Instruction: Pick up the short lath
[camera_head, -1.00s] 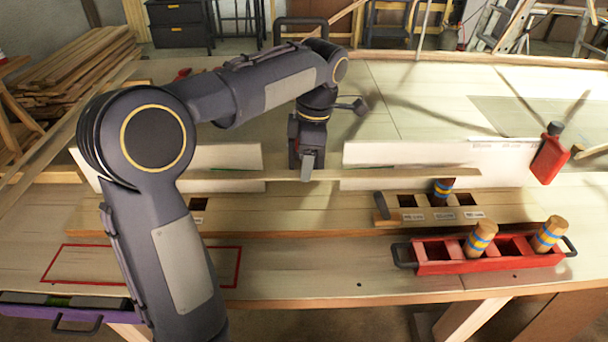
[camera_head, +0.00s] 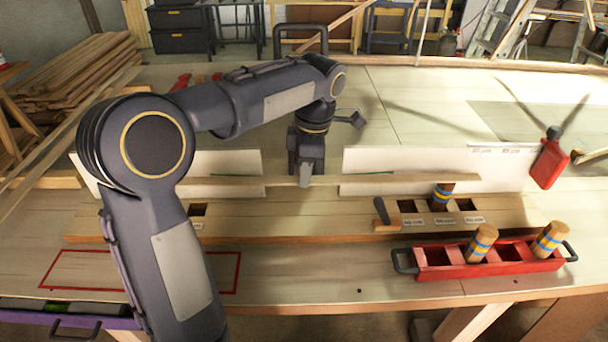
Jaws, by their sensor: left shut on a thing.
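A thin pale wooden lath (camera_head: 400,186) runs level from left to right in front of two upright white boards. My left gripper (camera_head: 305,180) is shut on the lath near its middle. The fingers point down, and the lath appears held above the wooden block behind my forearm. The lath's left end is close to my arm and partly hard to see. My right gripper is not in view.
White boards (camera_head: 450,160) stand behind the lath with a gap between them. A slotted wooden block (camera_head: 300,217) holds a blue-banded peg (camera_head: 442,198). A red tray (camera_head: 433,272) with two pegs stands at front right. A red bottle (camera_head: 549,160) stands at right.

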